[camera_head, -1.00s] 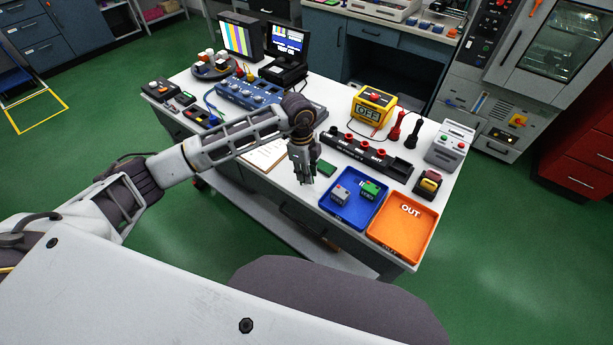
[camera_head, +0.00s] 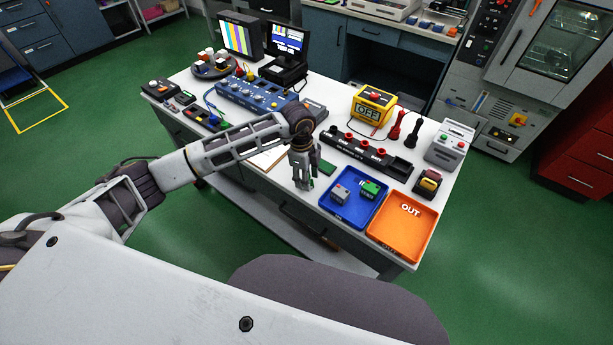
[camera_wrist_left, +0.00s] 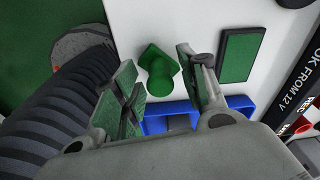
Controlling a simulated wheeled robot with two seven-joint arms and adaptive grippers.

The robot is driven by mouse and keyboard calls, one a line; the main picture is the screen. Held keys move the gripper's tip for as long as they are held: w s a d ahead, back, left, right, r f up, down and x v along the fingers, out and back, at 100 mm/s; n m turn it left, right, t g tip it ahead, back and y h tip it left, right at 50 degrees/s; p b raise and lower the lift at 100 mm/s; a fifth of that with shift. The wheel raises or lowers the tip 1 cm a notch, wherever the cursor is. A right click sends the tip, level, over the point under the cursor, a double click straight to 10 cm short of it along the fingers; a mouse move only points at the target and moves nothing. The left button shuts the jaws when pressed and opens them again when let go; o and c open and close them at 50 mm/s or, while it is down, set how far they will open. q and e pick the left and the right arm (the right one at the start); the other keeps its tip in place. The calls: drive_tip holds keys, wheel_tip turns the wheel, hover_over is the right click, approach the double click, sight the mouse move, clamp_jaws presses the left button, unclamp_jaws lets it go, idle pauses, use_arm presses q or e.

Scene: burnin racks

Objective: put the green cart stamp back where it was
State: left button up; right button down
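The green cart stamp (camera_wrist_left: 160,75) shows in the left wrist view as a dark green piece with a rounded knob, on the white bench top. My left gripper (camera_wrist_left: 166,98) is open, one finger on each side of the stamp in that view. I cannot tell whether a finger touches it. In the head view my left gripper (camera_head: 303,187) points down at the bench's front edge, left of the blue tray, and mostly hides the stamp. A flat green pad (camera_wrist_left: 240,55) with a dark rim lies right of the gripper. My right gripper is out of view.
The blue tray (camera_head: 350,222) holds a grey block and a green block. The orange OUT tray (camera_head: 412,250) beside it is empty. A black socket strip (camera_head: 345,147) lies behind, with the yellow OFF box (camera_head: 373,104) beyond. A clipboard (camera_head: 268,158) lies left of the gripper.

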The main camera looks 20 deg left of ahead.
use_arm(q)
drive_tip(key=shift+r, duration=0.1)
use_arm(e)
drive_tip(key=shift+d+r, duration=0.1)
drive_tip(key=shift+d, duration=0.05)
use_arm(q)
wheel_tip(320, 180, up, 12)
drive_tip(key=a, duration=0.1)
drive_tip(key=shift+b, duration=0.3)
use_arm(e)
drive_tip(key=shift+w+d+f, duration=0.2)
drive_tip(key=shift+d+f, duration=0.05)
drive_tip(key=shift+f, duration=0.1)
use_arm(q)
drive_tip(key=shift+w+a, duration=0.1)
idle(1.3)
